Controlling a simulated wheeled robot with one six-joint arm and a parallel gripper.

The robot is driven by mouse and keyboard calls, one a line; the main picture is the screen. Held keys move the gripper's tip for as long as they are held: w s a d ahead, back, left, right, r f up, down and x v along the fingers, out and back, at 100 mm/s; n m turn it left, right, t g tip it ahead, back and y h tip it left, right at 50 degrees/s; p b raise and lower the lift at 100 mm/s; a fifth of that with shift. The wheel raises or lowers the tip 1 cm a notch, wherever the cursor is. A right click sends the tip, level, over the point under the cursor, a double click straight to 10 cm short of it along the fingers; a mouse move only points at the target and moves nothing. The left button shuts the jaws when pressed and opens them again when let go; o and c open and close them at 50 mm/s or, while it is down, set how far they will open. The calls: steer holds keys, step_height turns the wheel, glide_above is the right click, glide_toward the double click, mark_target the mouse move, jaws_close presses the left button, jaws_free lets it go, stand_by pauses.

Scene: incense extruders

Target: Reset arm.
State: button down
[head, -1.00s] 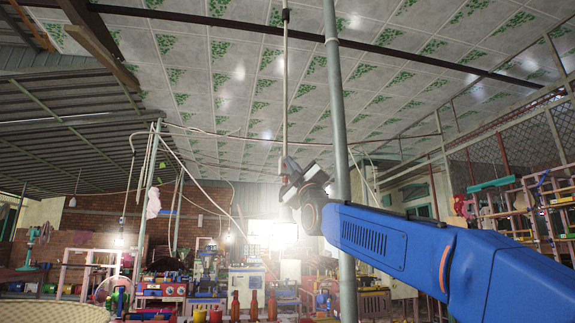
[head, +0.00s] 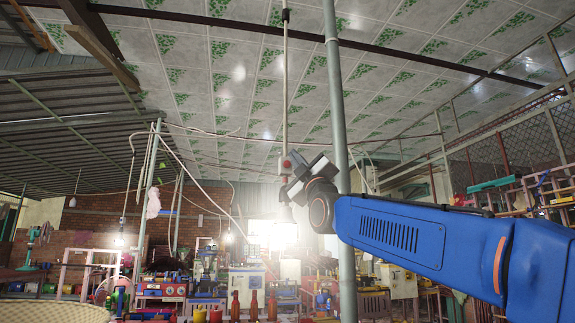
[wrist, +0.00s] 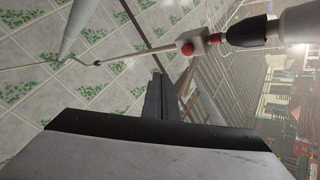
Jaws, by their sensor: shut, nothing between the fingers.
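My gripper (wrist: 160,98) shows in the wrist view as dark fingers pressed together, pointing up toward the tiled ceiling. It is shut and empty. In the head view my blue arm reaches in from the right edge, and its wrist end is raised in front of the grey vertical pole. The fingers cannot be made out clearly in the head view.
A grey vertical pole (head: 341,150) stands near my wrist, and a thinner pole (head: 285,90) hangs from the ceiling (head: 240,60). Machines and red bottles (head: 253,306) crowd the workshop floor ahead. A rack (head: 545,195) stands at the right. Several cables hang at the left.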

stand_by(0.4)
steer(key=s+d+f+m+g+h, duration=0.25)
steer(key=d+f, duration=0.35)
steer(key=f, duration=0.6)
steer(key=s+d+f+m+g+h, duration=0.2)
steer(key=d+f+m+g+h, duration=0.3)
steer(key=f, duration=0.8)
steer(key=s+d+f+m+g+h, duration=0.1)
steer(key=s+d+f+m, duration=0.1)
steer(key=d+f, duration=0.8)
steer(key=s+d+f+m+g+h, duration=0.1)
steer(key=s+d+f+m+g, duration=0.1)
steer(key=s+f, duration=0.8)
steer(key=s+d+f+m+g+h, duration=0.1)
steer(key=s+d+f+m+g, duration=0.2)
steer(key=s+f, duration=0.7)
steer(key=s+d+f+m+g+h, duration=0.2)
steer(key=s+d+f+g, duration=0.3)
steer(key=f, duration=1.6)
steer(key=s+m, duration=0.1)
steer(key=s, duration=0.4)
steer(key=shift+s+d+f, duration=0.2)
steer(key=shift+s, duration=0.05)
steer(key=shift+g, duration=0.25)
